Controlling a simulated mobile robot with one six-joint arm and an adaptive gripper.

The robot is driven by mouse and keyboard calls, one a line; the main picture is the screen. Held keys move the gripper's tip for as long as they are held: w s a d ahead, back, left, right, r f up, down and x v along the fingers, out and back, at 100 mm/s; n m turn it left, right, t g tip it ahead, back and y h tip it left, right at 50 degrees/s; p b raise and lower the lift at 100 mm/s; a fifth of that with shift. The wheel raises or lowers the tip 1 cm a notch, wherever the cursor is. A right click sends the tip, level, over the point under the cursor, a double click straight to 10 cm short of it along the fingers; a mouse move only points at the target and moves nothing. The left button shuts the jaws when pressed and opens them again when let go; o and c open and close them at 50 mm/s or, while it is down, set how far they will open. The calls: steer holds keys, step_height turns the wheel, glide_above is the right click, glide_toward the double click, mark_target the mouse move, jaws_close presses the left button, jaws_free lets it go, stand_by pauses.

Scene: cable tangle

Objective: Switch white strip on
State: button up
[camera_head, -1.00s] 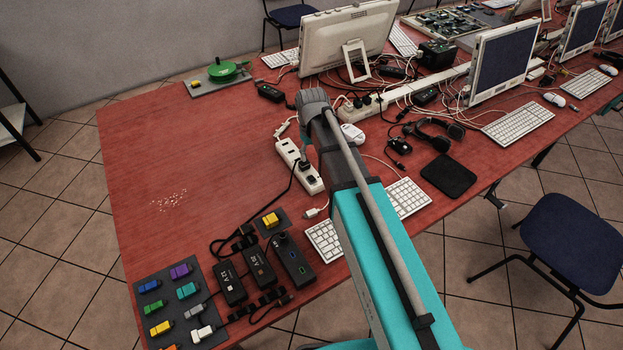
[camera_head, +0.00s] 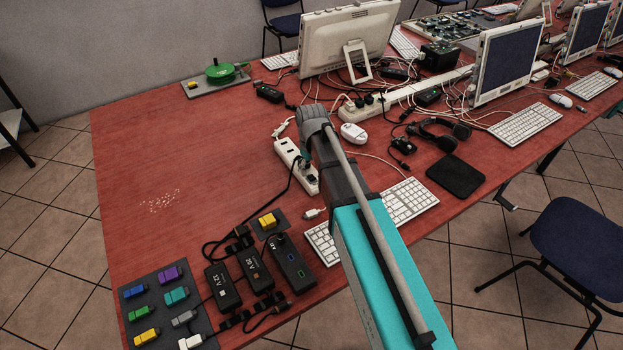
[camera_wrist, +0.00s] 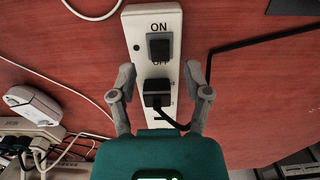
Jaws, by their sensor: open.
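The white strip (camera_head: 286,150) lies on the red table, partly covered by my arm in the head view. In the wrist view the strip (camera_wrist: 136,22) runs down the middle. Its dark rocker switch (camera_wrist: 159,46) sits between the words ON above and OFF below; which way it is tilted I cannot tell. A black plug (camera_wrist: 157,92) with a cord sits in the strip below the switch. My gripper (camera_wrist: 160,70) is open and empty, one finger on each side of the strip around the plug's level, tips just below the switch. My palm hides the strip's lower part.
A black cable (camera_wrist: 255,40) runs right from the strip. Black adapters (camera_head: 222,287) and a board of coloured plugs (camera_head: 155,312) lie in front. The table's left half is mostly clear.

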mark_target(312, 178)
steer(key=shift+f+b, duration=1.05)
steer(key=shift+f, duration=0.3)
jaws_close()
